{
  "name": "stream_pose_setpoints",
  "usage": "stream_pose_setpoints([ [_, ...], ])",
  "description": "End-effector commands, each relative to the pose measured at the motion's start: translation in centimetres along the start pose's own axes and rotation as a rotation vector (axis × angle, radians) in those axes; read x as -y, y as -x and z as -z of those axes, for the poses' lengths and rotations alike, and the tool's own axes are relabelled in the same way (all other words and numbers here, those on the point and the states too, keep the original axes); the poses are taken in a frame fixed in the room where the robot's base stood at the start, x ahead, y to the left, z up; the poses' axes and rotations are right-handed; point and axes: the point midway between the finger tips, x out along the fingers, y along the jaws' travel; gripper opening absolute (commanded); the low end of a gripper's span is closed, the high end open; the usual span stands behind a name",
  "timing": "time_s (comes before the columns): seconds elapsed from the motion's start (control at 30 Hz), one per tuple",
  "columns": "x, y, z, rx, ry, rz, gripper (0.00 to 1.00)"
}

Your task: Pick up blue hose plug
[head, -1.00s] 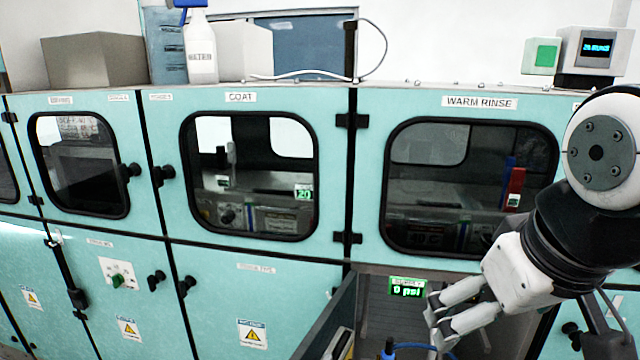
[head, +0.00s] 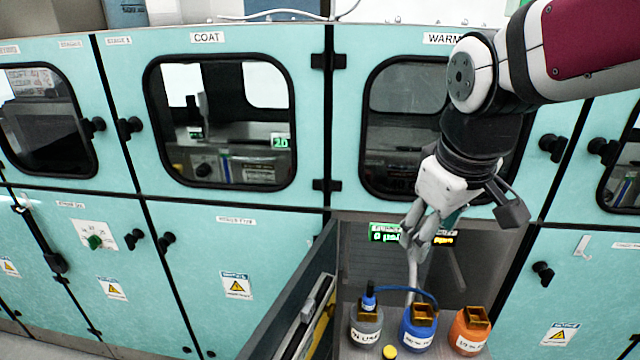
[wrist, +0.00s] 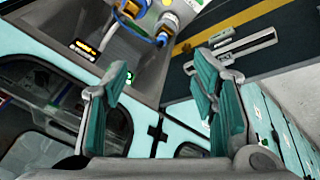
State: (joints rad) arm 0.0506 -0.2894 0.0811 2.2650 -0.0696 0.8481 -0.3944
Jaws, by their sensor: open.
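The blue hose plug (head: 369,298) sits upright on top of a grey bottle (head: 366,322) in the open lower compartment in the head view. A blue hose (head: 405,291) arcs from it toward the blue bottle (head: 418,330). In the wrist view a blue plug-like part (wrist: 162,40) shows at the top, beside the bottles, small and tilted. My gripper (head: 412,240) is open and empty, above the bottles and apart from the plug. Its two teal-padded fingers stand wide apart in the wrist view (wrist: 165,95).
An orange bottle (head: 470,330) stands right of the blue one. A yellow cap (head: 389,352) lies in front. The open compartment door (head: 290,310) stands left of the bottles. A small green display (head: 385,233) is behind my gripper. Closed teal cabinets surround the opening.

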Motion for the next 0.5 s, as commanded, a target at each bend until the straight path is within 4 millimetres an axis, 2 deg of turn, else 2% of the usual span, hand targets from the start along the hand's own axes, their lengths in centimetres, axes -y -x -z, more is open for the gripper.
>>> stream_pose_setpoints([
  [0.03, -0.5, -1.8, 1.3, 0.026, 0.056, 0.012, 0.53],
  [0.2, -1.8, -7.1, 4.9, 0.084, 0.256, 0.050, 0.53],
  [0.37, -2.5, -12.9, 7.8, 0.124, 0.441, 0.105, 0.53],
  [0.5, -2.8, -18.5, 9.8, 0.146, 0.598, 0.164, 0.53],
])
